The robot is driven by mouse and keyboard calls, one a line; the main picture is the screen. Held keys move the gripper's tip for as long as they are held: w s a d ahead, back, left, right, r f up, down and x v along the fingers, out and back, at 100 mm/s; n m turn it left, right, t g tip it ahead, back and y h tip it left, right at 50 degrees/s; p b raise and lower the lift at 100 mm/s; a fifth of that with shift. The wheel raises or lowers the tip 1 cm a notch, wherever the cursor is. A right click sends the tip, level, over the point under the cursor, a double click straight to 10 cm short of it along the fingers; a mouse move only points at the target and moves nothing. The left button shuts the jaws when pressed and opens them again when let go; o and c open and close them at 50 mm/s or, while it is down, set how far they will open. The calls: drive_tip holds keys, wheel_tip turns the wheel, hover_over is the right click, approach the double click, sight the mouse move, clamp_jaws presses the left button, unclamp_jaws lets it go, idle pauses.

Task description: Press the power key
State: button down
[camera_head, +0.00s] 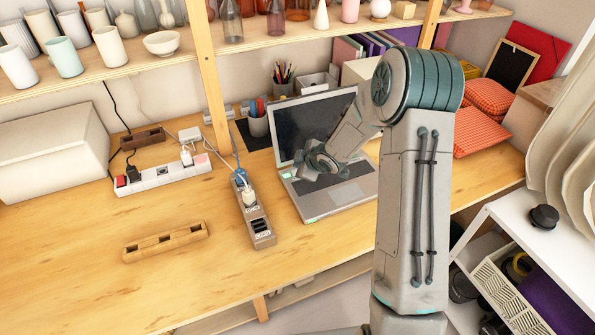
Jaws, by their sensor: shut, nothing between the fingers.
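An open silver laptop (347,193) stands on the wooden bench, its dark screen (312,125) facing forward. My arm reaches in from the right, and my gripper (314,164) is over the laptop's keyboard, near the hinge side. My gripper looks shut and empty. It and my wrist cover much of the keyboard. I cannot pick out the power key at this size, and I cannot tell whether my gripper touches any key.
Left of the laptop are a brown power strip (262,232) with plugs, a white power strip (165,175) and a slotted wooden block (165,242). A shelf post (208,70) and pen cups stand behind. Bare bench lies at front left.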

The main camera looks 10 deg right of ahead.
idle(0.8)
drive_tip(key=shift+f+b, duration=0.45)
drive_tip(key=shift+f+b, duration=0.4)
idle(0.5)
drive_tip(key=shift+r, duration=0.1)
drive_tip(key=shift+r+p, duration=0.8)
wheel_tip(320, 180, up, 5)
drive_tip(key=p, duration=0.4)
idle(0.6)
